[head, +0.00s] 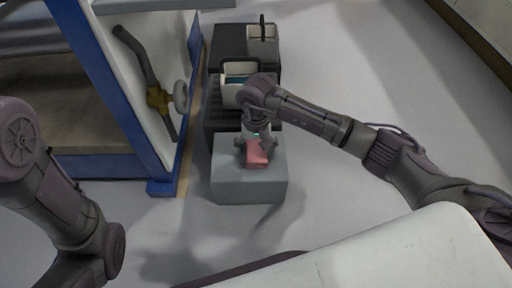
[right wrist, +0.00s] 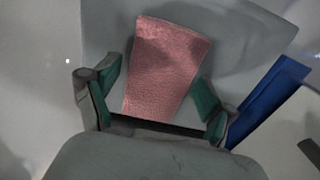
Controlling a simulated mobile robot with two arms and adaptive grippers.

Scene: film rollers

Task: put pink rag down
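The pink rag (head: 257,154) is a small folded block at the top of the light grey box (head: 250,187) in the head view. In the right wrist view the rag (right wrist: 165,70) fills the space between the fingers. My right gripper (head: 256,146) points down over the rag, its fingers on either side. In the right wrist view the gripper (right wrist: 158,98) is spread, with a gap at the left finger; the right finger is close to or touching the rag. My left arm shows at the left, but its gripper is out of view.
Behind the grey box stands a dark cart (head: 228,45) with a white container (head: 231,95) and a small grey bin (head: 262,48). A blue-framed rack (head: 110,95) with a hose (head: 143,55) and brass valve (head: 159,99) stands to the left.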

